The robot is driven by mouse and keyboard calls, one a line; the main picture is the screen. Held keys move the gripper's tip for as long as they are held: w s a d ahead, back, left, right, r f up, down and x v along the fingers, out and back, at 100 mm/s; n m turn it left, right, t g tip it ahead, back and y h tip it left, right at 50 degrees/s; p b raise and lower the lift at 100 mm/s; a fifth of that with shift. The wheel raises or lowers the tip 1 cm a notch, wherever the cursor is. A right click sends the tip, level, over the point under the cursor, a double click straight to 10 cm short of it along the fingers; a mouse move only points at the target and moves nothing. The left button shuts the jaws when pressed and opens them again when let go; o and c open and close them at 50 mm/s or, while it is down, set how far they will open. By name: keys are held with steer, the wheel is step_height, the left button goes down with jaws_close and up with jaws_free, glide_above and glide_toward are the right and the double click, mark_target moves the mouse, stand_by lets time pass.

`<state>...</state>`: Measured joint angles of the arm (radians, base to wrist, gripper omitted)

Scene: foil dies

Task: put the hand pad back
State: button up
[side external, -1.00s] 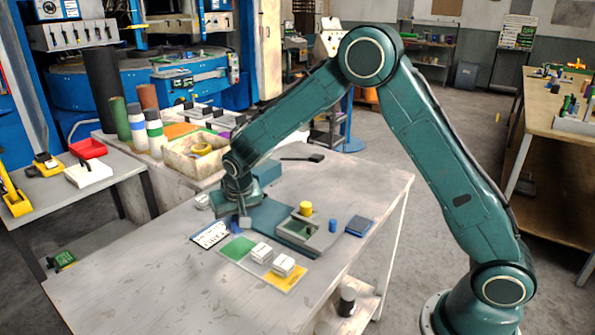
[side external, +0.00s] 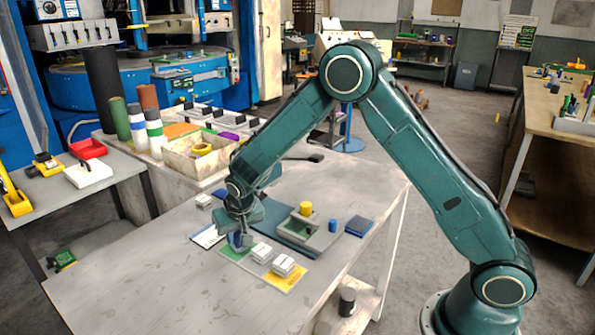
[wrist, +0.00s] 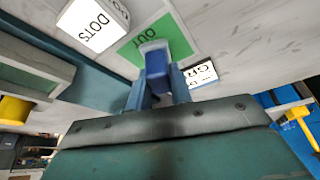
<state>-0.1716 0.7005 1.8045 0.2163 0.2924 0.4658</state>
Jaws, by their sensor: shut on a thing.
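My gripper (side external: 240,240) is low over the front left of the grey table and points down. In the wrist view its fingers (wrist: 160,88) are shut on a small blue block (wrist: 157,68) with a paler far end. This may be the hand pad; I cannot tell for sure. The blue block also shows in the side view (side external: 235,240), partly hidden by the fingers. It is at the green OUT patch (wrist: 138,52), near the white card (wrist: 202,75). I cannot tell whether it touches the surface.
White blocks (side external: 262,252) (side external: 284,265), one reading DOTS in the wrist view (wrist: 92,25), stand right of the gripper. Behind are a grey fixture (side external: 318,240), a yellow cylinder (side external: 306,209), a blue cylinder (side external: 332,225) and a dark blue pad (side external: 360,226).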

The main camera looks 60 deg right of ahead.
steer(key=shift+f, duration=0.1)
steer(key=o, duration=0.9)
steer(key=shift+v, duration=6.15)
